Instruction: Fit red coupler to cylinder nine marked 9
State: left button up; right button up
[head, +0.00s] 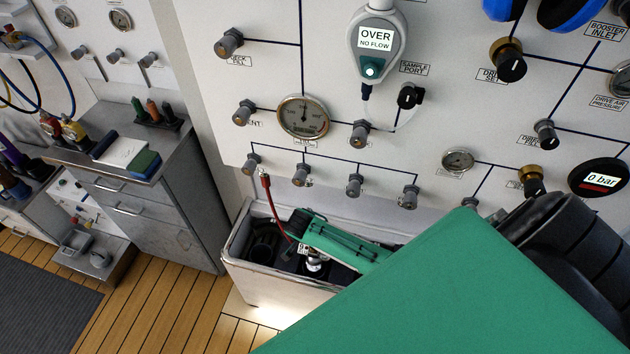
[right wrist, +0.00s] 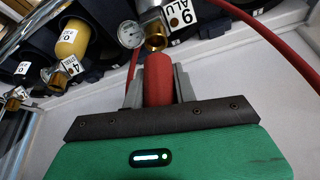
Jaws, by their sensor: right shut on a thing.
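The red coupler (right wrist: 158,80) stands between the grey fingers of my right gripper (right wrist: 159,88), which is shut on it. Its far end is at the brass outlet (right wrist: 155,40) of cylinder nine; they look lined up and touching or nearly so, but I cannot tell whether they are joined. The cylinder's tag (right wrist: 181,14) reads 9 ALU, beside a small round gauge (right wrist: 131,35). My left gripper is not in view.
The grey bin (head: 275,287) stands below the wall panel. A red hose (head: 272,205) hangs from a panel fitting into it. Other tagged cylinders, one yellow (right wrist: 72,42), show at left in the wrist view. Wooden floor (head: 165,295) lies clear left of the bin.

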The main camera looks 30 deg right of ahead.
dwell(0.3)
jog(key=shift+f+b, duration=0.65)
jog(key=shift+f, duration=0.9)
jog(key=o, duration=1.1)
jog(key=shift+r, duration=0.1)
jog(key=b+v, duration=0.1)
jog(key=v, duration=1.2)
jog(key=shift+r+b, duration=0.4)
jog(key=shift+a, duration=0.1)
